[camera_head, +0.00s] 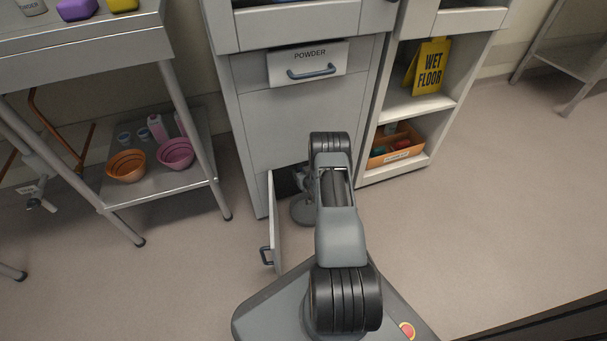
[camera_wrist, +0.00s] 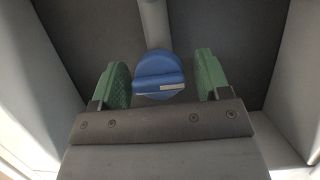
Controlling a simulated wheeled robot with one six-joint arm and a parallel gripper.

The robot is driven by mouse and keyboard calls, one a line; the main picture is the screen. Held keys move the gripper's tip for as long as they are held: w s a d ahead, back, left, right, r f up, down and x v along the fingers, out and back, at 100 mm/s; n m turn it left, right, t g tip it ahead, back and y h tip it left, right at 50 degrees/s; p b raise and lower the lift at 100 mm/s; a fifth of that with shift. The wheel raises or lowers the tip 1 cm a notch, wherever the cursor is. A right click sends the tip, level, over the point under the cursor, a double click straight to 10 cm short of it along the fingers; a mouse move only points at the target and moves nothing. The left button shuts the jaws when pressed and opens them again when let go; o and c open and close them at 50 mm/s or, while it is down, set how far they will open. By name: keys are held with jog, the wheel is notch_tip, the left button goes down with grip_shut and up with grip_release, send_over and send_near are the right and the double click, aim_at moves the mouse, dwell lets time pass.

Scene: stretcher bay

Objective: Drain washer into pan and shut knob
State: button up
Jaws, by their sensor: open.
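The washer (camera_head: 298,115) is a tall grey cabinet with a small low door (camera_head: 273,222) standing open. In the wrist view a round blue knob (camera_wrist: 160,76) with a raised grip bar and a pale mark sits on a grey pipe (camera_wrist: 155,22) inside the recess. My gripper (camera_wrist: 160,84) is open, its green pads on either side of the knob with gaps to both. In the head view my arm hides the knob and most of the opening. I cannot make out a drain pan for certain in either view.
A metal cart (camera_head: 160,189) at left holds an orange bowl (camera_head: 127,166) and a pink bowl (camera_head: 176,153). A shelf unit at right holds a yellow wet floor sign (camera_head: 429,67) and an orange bin (camera_head: 397,147). The floor at right is clear.

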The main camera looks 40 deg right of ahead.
jog(key=c, duration=0.9)
jog(key=shift+y, duration=0.3)
jog(key=shift+d+m+y, duration=0.15)
jog(key=shift+m+y, duration=0.55)
jog(key=shift+m, duration=0.5)
jog(key=m+t+y, duration=0.1)
jog(key=m+y, duration=0.1)
jog(key=m, duration=0.1)
jog(key=shift+f+m+t, duration=0.1)
jog(key=shift+m+t, duration=0.3)
jog(key=m+t+y, duration=0.1)
jog(key=m, duration=0.2)
jog(key=shift+d+m, duration=0.1)
jog(key=shift+m, duration=0.2)
jog(key=shift+f+m+t+y, duration=0.1)
jog(key=shift+m+t+y, duration=0.55)
jog(key=shift+m, duration=1.05)
jog(key=shift+t, duration=0.25)
